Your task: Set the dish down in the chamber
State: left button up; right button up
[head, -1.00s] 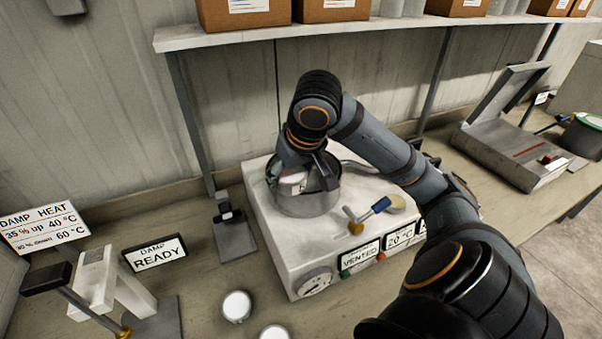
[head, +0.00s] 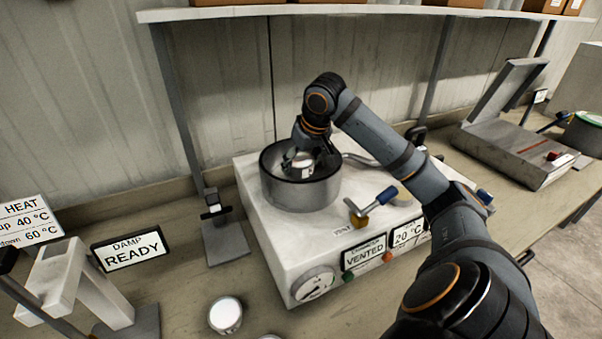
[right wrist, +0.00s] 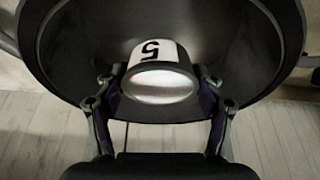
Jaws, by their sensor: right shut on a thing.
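The chamber (head: 300,193) is a round metal pot with a dark rim on top of a white machine. My right gripper (head: 303,160) reaches into its open top from above. It is shut on the dish (right wrist: 160,84), a small round one with a white label reading 5. In the right wrist view the dish sits between the two fingers (right wrist: 160,90), with the dark chamber interior (right wrist: 80,50) around it. In the head view the dish (head: 301,162) is partly hidden by the fingers. I cannot tell whether it touches the chamber floor. My left gripper is not in view.
The machine's front carries a VENTED sign (head: 365,252), a 20 °C sign (head: 409,232) and a gauge (head: 313,284). A blue-handled valve (head: 372,208) stands beside the chamber. Another white-topped dish (head: 226,315) is on the bench. A shelf (head: 330,10) runs above.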

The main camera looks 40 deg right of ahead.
aim_at(301, 172)
jog(key=shift+f, duration=1.5)
jog(key=shift+f, duration=0.1)
jog(key=o, duration=1.4)
jog(key=shift+c, duration=0.2)
jog(key=shift+s+r, duration=0.15)
jog(key=shift+r, duration=0.3)
jog(key=v, duration=1.1)
jog(key=shift+r, duration=0.2)
